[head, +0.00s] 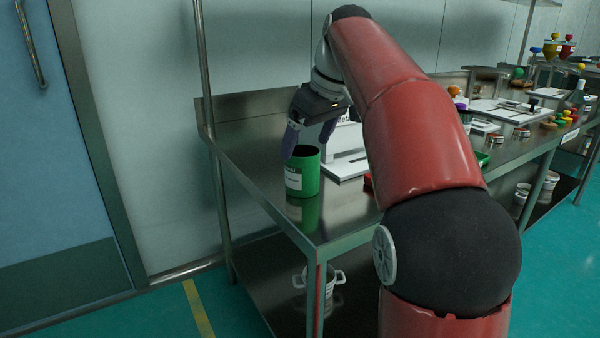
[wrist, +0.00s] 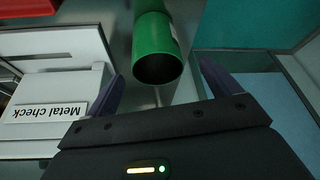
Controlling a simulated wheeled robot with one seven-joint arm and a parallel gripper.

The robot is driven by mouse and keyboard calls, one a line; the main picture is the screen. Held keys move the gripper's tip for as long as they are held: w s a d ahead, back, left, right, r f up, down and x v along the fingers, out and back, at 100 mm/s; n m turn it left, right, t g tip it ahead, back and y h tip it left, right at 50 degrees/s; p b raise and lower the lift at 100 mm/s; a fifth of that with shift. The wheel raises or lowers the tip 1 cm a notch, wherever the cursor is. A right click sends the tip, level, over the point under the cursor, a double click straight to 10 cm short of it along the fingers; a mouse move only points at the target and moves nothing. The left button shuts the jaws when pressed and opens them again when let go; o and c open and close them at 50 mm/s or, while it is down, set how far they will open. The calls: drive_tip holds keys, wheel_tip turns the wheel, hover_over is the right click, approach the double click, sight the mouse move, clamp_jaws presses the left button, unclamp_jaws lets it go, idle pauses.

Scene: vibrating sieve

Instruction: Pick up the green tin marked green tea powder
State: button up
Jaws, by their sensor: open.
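The green tin (head: 304,176) stands upright and open-topped on the metal table (head: 335,217), near its left end, with a white label on its side. In the wrist view the green tin (wrist: 153,36) shows its dark open mouth towards me, lying between the lines of my two purple fingers. My gripper (head: 309,138) is open and empty, pointing down at the tin's rim in the head view. Its fingers also show in the wrist view (wrist: 160,88), one on each side of the tin. The label's words are too small to read. I cannot tell whether a finger touches the tin.
A white device marked "Metal check" (wrist: 52,112) stands close beside the tin. A red tray edge (wrist: 28,7) shows at the wrist view's corner. Scales, jars and coloured-knob items crowd the table's far right. A white pot (head: 318,277) sits on the lower shelf.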

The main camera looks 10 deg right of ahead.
sight(302, 165)
drive_tip(key=x, duration=0.2)
drive_tip(key=b+x, duration=0.1)
drive_tip(key=x, duration=0.1)
drive_tip(key=b+x, duration=0.1)
drive_tip(key=x, duration=0.2)
drive_tip(key=shift+s+d+f, duration=0.1)
drive_tip(key=shift+s+d, duration=0.05)
drive_tip(key=shift+d, duration=0.15)
drive_tip(key=c, duration=1.1)
